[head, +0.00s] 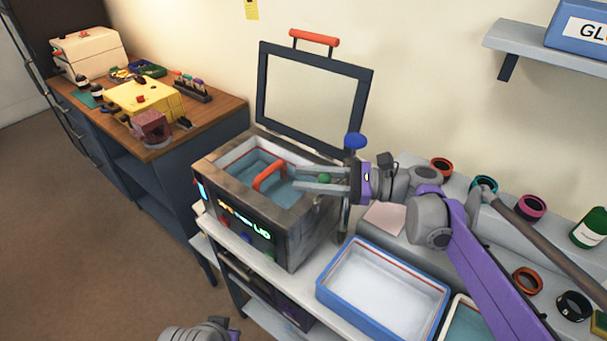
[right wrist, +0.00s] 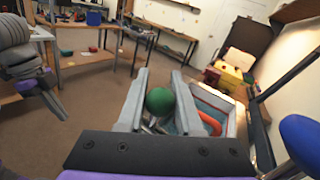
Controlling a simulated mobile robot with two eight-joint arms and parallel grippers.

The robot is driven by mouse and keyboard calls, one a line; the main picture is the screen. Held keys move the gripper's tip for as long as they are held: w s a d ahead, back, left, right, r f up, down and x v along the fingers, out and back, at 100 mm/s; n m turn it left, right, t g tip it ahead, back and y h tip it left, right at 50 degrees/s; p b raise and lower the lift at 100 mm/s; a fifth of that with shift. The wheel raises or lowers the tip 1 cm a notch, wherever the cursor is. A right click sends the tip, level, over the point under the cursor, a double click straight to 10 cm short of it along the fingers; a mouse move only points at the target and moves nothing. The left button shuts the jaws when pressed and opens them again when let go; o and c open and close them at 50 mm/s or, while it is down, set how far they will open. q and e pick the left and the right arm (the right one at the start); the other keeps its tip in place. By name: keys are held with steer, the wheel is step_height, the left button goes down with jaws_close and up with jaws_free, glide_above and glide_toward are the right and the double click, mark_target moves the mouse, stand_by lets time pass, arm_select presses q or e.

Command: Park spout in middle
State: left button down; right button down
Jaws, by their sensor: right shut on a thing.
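My right gripper (head: 297,181) reaches in from the right over the open-topped bath (head: 296,221). Its fingers are shut around a green ball knob (head: 324,178), which also shows between them in the right wrist view (right wrist: 160,101). The spout under this knob is mostly hidden by the fingers. A post (head: 344,217) with a blue knob (head: 355,141) stands at the bath's right side; the blue knob also shows in the right wrist view (right wrist: 302,132). Part of my left arm shows at the bottom edge of the head view; its finger state is unclear.
A red-orange handle (head: 270,174) stands in the bath, left of the gripper. The framed lid (head: 261,95) is raised behind. A blue-rimmed tray (head: 322,294) lies front right, and several lens rings (head: 441,165) stand farther right.

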steer(key=shift+s+d+g, duration=0.15)
steer(key=shift+d+g, duration=0.05)
steer(key=shift+g, duration=0.2)
steer(key=shift+n, duration=0.3)
steer(key=c, duration=0.6)
jaws_free()
steer(key=d, duration=1)
steer(key=shift+d+b, duration=0.3)
steer(key=shift+d, duration=0.1)
